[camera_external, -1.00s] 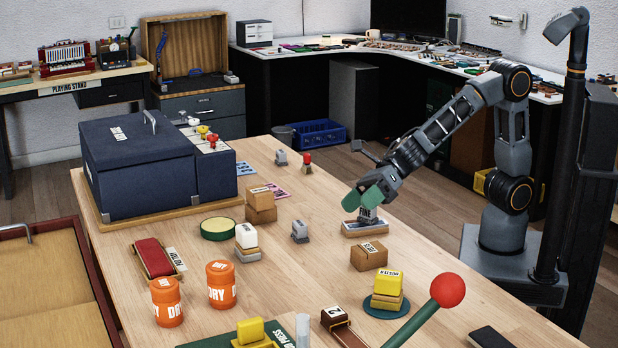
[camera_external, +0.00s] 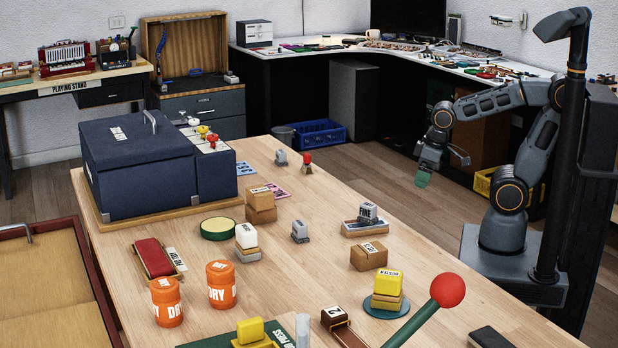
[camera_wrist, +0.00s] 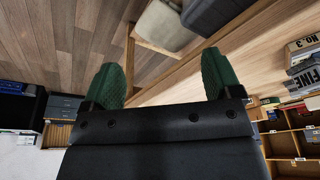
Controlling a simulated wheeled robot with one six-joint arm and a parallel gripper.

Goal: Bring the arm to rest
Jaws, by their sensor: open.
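My gripper (camera_external: 422,178) hangs beyond the table's right edge, over the wooden floor, with its green fingertips pointing down. In the wrist view its two green fingers (camera_wrist: 160,82) are spread apart with nothing between them.
A brown box (camera_external: 369,257) and a yellow-topped stamp (camera_external: 387,284) stand near the table's right side. A red-knobbed lever (camera_external: 447,290) rises at the front. A dark blue case (camera_external: 140,170) stands at the back left. A blue crate (camera_external: 320,133) is on the floor.

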